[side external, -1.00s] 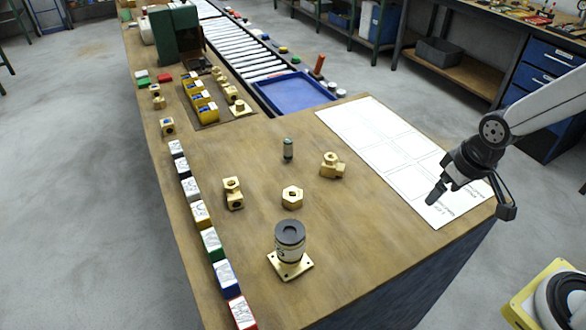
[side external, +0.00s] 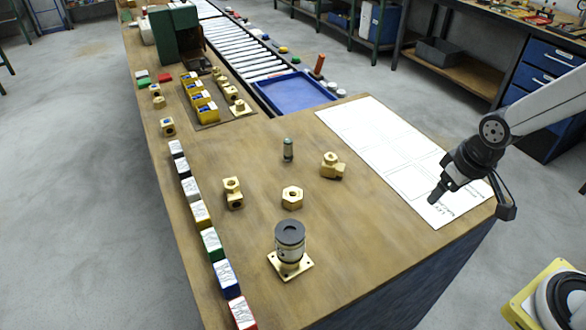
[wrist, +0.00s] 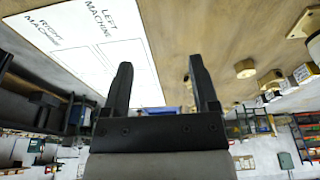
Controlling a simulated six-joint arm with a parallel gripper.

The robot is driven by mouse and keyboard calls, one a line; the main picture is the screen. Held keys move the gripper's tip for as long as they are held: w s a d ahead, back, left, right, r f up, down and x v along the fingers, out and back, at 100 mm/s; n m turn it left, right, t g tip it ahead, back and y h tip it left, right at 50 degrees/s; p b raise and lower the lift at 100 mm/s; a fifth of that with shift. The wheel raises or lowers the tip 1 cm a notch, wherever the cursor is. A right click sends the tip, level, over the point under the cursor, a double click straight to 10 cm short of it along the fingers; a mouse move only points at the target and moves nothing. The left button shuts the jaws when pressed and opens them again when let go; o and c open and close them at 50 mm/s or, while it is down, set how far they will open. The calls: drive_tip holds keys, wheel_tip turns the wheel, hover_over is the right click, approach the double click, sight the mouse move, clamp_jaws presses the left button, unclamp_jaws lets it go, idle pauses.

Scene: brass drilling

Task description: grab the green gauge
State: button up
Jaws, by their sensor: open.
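The green gauge (side external: 288,149) is a small upright cylinder, dark green-grey with a paler top. It stands on the wooden bench in the side external view, behind the brass hex nut. My gripper (side external: 470,204) is open and empty, over the near right corner of the bench and the white sheet, well to the right of the gauge. In the wrist view both fingers (wrist: 160,66) are spread with nothing between them. I cannot pick out the gauge in the wrist view.
Brass fittings stand around the gauge: a hex nut (side external: 292,197), a tee (side external: 332,166) and an elbow (side external: 233,193). A dark-topped cylinder on a brass flange (side external: 290,248) stands nearer. The marked white sheet (side external: 375,137) lies to the right. Labelled blocks (side external: 201,214) line the left edge.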

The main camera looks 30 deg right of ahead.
drive_tip(key=n+t+y, duration=0.5)
drive_tip(key=t, duration=0.5)
approach(290, 141)
drive_tip(key=w, duration=0.1)
drive_tip(key=shift+w+f, duration=0.15)
drive_tip(key=shift+f, duration=0.05)
drive_tip(key=shift+w+a, duration=0.1)
drive_tip(key=shift+x, duration=1.2)
drive_tip(key=shift+x, duration=2.55)
drive_tip(key=shift+a, duration=0.2)
